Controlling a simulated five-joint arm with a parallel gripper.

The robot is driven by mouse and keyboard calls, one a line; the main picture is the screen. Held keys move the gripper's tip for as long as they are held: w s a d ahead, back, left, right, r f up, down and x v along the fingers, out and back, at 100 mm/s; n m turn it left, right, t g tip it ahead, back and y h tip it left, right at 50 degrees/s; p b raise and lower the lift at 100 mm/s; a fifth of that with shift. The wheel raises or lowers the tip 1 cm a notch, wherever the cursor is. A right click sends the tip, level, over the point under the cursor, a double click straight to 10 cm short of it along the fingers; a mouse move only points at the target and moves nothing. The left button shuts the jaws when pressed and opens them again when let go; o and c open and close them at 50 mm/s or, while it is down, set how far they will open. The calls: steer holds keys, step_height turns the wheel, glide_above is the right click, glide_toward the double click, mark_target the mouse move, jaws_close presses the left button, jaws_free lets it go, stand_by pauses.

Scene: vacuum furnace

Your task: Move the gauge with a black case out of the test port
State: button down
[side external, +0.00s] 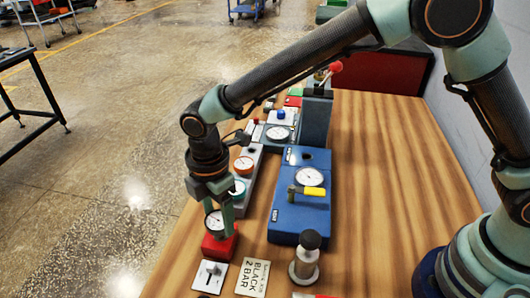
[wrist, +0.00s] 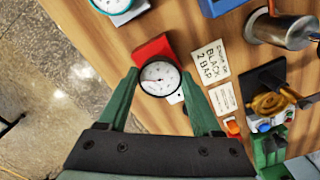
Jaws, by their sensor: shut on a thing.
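The gauge with a black case (side external: 214,221) has a white dial and stands at the red block (side external: 220,244) near the table's left edge. My gripper (wrist: 158,79) is shut on this gauge, with one green finger on each side of the case. In the wrist view the gauge (wrist: 160,78) faces up between the fingertips, over the front edge of the red block (wrist: 153,49). Its lower stem is hidden, so I cannot tell whether it is seated in the block. A card reading "BLACK 2 BAR" (side external: 252,278) lies beside the block.
A blue block (side external: 288,222) with a white gauge and yellow lever stands to the right. A metal post with a black knob (side external: 309,243) stands in front. The table's right side is clear.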

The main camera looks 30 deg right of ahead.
steer(key=shift+f, duration=0.65)
steer(key=shift+f, duration=0.25)
steer(key=shift+f, duration=0.2)
stand_by(1.0)
jaws_free()
steer(key=shift+r, duration=2.95)
